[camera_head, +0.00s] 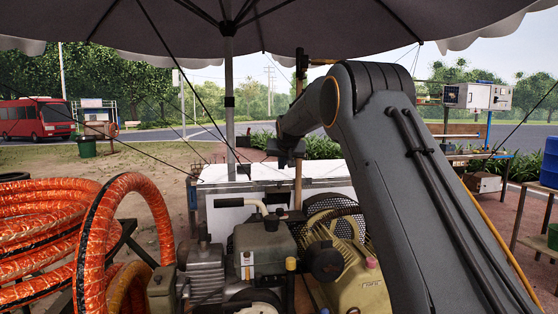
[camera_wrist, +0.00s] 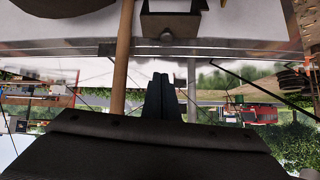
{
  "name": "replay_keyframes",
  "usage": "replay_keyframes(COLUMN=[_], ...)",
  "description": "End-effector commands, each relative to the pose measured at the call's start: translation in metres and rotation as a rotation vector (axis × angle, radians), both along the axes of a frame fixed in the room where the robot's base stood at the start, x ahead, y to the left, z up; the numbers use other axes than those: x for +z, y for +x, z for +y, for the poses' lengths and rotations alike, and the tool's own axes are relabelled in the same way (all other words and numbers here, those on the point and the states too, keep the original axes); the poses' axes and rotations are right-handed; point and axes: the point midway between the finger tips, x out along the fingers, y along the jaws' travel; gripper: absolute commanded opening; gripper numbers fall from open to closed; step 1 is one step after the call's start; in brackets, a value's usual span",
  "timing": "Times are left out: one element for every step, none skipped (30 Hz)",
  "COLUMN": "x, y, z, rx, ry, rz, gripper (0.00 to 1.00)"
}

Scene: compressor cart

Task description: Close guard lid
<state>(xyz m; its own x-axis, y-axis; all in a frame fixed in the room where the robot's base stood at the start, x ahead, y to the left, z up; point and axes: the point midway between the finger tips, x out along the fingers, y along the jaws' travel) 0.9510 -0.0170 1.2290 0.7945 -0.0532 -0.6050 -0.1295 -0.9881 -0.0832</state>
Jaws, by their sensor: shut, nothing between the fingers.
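The compressor (camera_head: 265,245) stands in the lower middle of the head view, with a pale curved handle and a grey finned motor beside it. A wire-mesh guard (camera_head: 330,207) curves around a wheel at its back right. I cannot tell which part is the guard lid or how far it is open. My gripper (camera_head: 286,160) hangs above and behind the compressor, in front of a white panel. In the wrist view, its dark fingers (camera_wrist: 163,78) are together with nothing between them, below a pale surface that bears a dark bracket (camera_wrist: 168,22).
Orange hose coils (camera_head: 105,225) fill the left. A wooden post (camera_head: 299,130) stands close beside my gripper. The white panel (camera_head: 325,180) spans behind the compressor. An umbrella (camera_head: 230,25) is overhead, its pole (camera_head: 229,120) left of my gripper. Shelves with boxes stand at the right.

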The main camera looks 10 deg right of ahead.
Motion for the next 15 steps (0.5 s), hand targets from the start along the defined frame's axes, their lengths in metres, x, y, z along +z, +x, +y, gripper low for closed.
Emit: replay_keyframes(x=[-0.004, -0.006, -0.010, -0.012, -0.014, -0.017, -0.018, -0.020, -0.022, -0.023, -0.025, -0.027, -0.028, -0.029, -0.031], y=[0.006, 0.009, 0.013, 0.016, 0.018, 0.022, 0.024, 0.026, 0.029, 0.031, 0.033, 0.035, 0.037, 0.039, 0.041], z=[0.000, 0.000, 0.000, 0.001, 0.001, 0.001, 0.001, 0.001, 0.001, 0.001, 0.001, 0.001, 0.001, 0.001, 0.001], rx=[0.000, 0.001, 0.002, 0.001, 0.002, 0.003, 0.003, 0.003, 0.004, 0.004, 0.004, 0.004, 0.004, 0.004, 0.004], ry=[0.000, 0.000, 0.000, 0.000, 0.000, 0.000, 0.000, 0.000, 0.000, 0.000, 0.000, 0.000, 0.000, 0.000, 0.000], rz=[0.002, 0.001, 0.002, 0.001, 0.002, 0.001, 0.001, 0.001, 0.001, 0.001, 0.001, 0.001, 0.001, 0.001, 0.001], gripper=[0.00, 0.00, 0.00, 0.00, 0.00, 0.00, 0.00, 0.00, 0.00, 0.00, 0.00, 0.00, 0.00, 0.00, 0.00])
